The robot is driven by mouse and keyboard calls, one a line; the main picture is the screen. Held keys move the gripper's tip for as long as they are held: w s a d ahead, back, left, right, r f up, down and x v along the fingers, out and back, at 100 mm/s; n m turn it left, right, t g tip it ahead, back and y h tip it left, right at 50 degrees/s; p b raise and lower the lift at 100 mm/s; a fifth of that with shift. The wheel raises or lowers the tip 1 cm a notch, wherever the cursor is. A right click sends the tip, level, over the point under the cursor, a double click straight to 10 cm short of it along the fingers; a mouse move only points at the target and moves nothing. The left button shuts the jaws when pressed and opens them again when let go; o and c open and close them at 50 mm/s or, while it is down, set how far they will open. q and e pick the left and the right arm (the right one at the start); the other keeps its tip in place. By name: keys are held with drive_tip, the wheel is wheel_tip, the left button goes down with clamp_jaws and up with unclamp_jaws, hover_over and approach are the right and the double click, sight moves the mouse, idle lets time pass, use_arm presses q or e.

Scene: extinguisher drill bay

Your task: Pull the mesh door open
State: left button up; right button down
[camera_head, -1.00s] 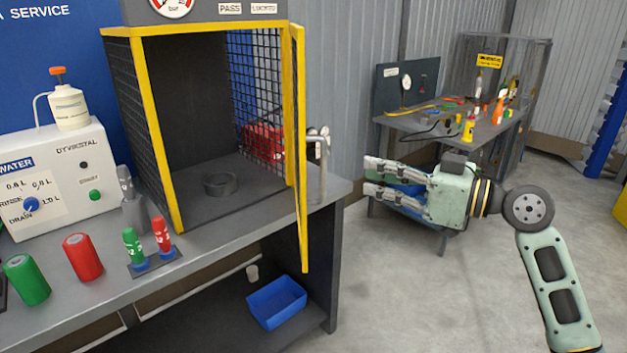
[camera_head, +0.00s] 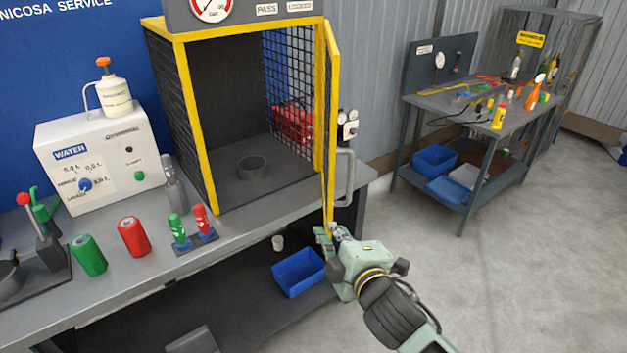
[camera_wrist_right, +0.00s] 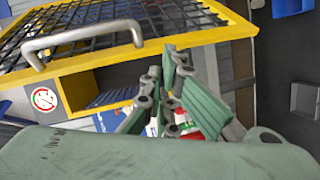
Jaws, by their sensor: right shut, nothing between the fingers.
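The mesh door (camera_head: 333,110) of the yellow-framed cabinet stands swung out towards me, seen nearly edge-on, so the cabinet front is open. Its grey bar handle (camera_head: 346,178) is on the right-hand face. In the right wrist view the door's yellow frame (camera_wrist_right: 190,42), mesh and handle (camera_wrist_right: 85,40) fill the upper left. My right gripper (camera_head: 328,236) is at the door's lower outer corner, below the handle. Its fingers (camera_wrist_right: 165,92) are shut and empty, beside the yellow edge and off the handle. I cannot tell whether they touch the door. My left gripper is not in view.
A ring (camera_head: 252,167) sits inside the cabinet. The bench (camera_head: 235,228) carries a green can (camera_head: 88,255), a red can (camera_head: 134,237) and a water unit (camera_head: 100,165). A blue bin (camera_head: 299,272) is below. Floor (camera_head: 520,270) at right is clear.

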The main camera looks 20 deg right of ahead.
drive_tip(key=s+a+r+n+t+p, duration=0.2)
drive_tip(key=s+a+r+n, duration=0.1)
drive_tip(key=a+r, duration=0.4)
drive_tip(key=w+p, duration=0.3)
drive_tip(key=w, duration=0.7)
drive_tip(key=d, duration=0.1)
drive_tip(key=s+d+p, duration=0.1)
drive_tip(key=d, duration=0.2)
drive_tip(key=shift+s+d+f+p, duration=0.2)
drive_tip(key=shift+d+f+p, duration=0.05)
drive_tip(key=shift+f+p, duration=0.1)
